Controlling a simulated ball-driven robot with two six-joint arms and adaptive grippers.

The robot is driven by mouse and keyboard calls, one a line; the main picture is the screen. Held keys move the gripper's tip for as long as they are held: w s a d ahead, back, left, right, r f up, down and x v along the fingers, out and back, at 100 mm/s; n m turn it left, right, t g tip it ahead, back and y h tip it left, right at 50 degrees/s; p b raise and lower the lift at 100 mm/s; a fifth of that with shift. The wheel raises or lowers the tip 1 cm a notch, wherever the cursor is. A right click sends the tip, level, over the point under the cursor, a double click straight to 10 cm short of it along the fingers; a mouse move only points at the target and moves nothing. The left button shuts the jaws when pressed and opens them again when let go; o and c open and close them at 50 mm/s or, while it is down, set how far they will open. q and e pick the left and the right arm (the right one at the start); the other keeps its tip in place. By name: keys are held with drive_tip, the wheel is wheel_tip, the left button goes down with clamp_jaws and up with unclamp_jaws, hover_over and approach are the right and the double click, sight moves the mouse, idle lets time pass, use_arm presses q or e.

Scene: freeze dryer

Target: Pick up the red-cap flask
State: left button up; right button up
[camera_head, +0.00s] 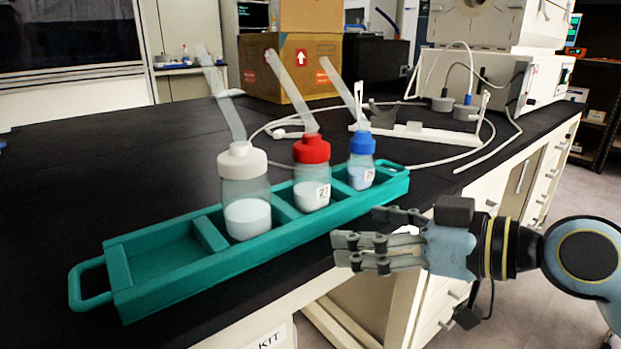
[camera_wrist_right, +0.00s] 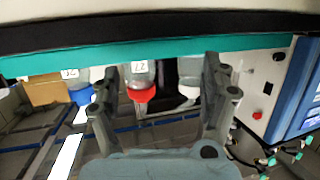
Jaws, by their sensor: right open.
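The red-cap flask (camera_head: 312,172) stands upright in the middle of a teal rack (camera_head: 190,283), with a clear tube slanting up from its cap and a label on its front. A white-cap flask (camera_head: 245,190) stands to its left and a blue-cap flask (camera_head: 361,160) to its right. My right gripper (camera_head: 345,250) is open and empty, in front of the rack at its right half. In the right wrist view, the red-cap flask (camera_wrist_right: 141,85) appears upside down between the open fingers (camera_wrist_right: 165,100), beyond them. My left gripper is out of view.
The rack's left compartment (camera_head: 165,255) is empty. A black bench (camera_head: 100,180) carries the rack, and its front edge runs close to my right gripper. A cardboard box (camera_head: 290,70), a white stand with tubing (camera_head: 430,132) and a white machine (camera_head: 490,60) are behind.

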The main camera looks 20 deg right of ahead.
sight(326, 155)
drive_tip(key=w+r+t, duration=0.1)
drive_tip(key=w+r, duration=0.2)
drive_tip(key=w+r+t, duration=0.2)
drive_tip(key=w+r, duration=0.2)
drive_tip(key=shift+w+a+y, duration=0.1)
drive_tip(key=shift+w+y, duration=0.15)
drive_tip(key=shift+y, duration=0.15)
drive_tip(key=p+x, duration=0.1)
drive_tip(key=x, duration=0.5)
drive_tip(key=shift+a+f, duration=0.1)
drive_tip(key=shift+f, duration=0.1)
clamp_jaws()
